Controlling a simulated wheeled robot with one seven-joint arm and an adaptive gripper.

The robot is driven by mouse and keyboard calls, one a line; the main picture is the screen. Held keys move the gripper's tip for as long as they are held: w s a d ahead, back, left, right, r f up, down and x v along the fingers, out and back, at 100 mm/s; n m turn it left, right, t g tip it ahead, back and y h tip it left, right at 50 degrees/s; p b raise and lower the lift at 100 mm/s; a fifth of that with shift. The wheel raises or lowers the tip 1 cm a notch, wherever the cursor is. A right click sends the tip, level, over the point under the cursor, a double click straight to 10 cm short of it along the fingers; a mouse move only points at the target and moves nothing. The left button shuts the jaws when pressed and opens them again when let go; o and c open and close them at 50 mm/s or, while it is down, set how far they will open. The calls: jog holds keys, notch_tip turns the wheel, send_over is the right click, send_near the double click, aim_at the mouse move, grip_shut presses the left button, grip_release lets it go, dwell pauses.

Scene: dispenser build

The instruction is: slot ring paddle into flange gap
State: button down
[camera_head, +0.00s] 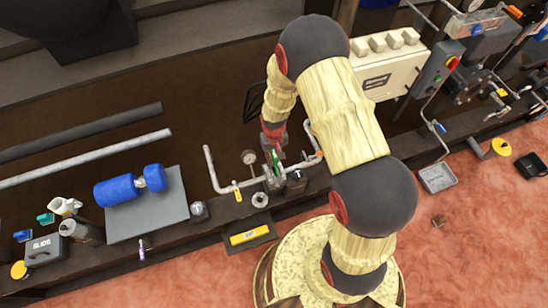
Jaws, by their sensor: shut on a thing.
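My gripper (273,150) points down over the pipe run at the middle of the bench and is shut on a small piece with a green part, which I take to be the ring paddle (277,160). The piece is small and partly hidden by the gripper, so its ring is not clear. The flange pair (270,180) on the pipe is directly below, close to the held piece. I cannot tell whether the paddle is inside the flange gap or just above it. A loose grey ring (260,200) lies in front of the flanges.
A pressure gauge (249,157) and upright pipe (211,168) stand left of the flanges. A dark block (296,182) is close on the right. A blue motor (131,186) sits on a grey plate (148,215) further left. A yellow-labelled tray (249,236) lies in front.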

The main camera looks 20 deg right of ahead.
jog(key=shift+f, duration=0.15)
jog(key=shift+f, duration=0.35)
jog(key=shift+f+b, duration=1.95)
jog(key=shift+f, duration=0.95)
jog(key=shift+f, duration=0.35)
jog(key=shift+f+b, duration=0.3)
jog(key=shift+b, duration=0.05)
dwell(0.4)
jog(key=c, duration=1.7)
grip_release()
jog(key=shift+o, duration=0.4)
jog(key=o, duration=0.4)
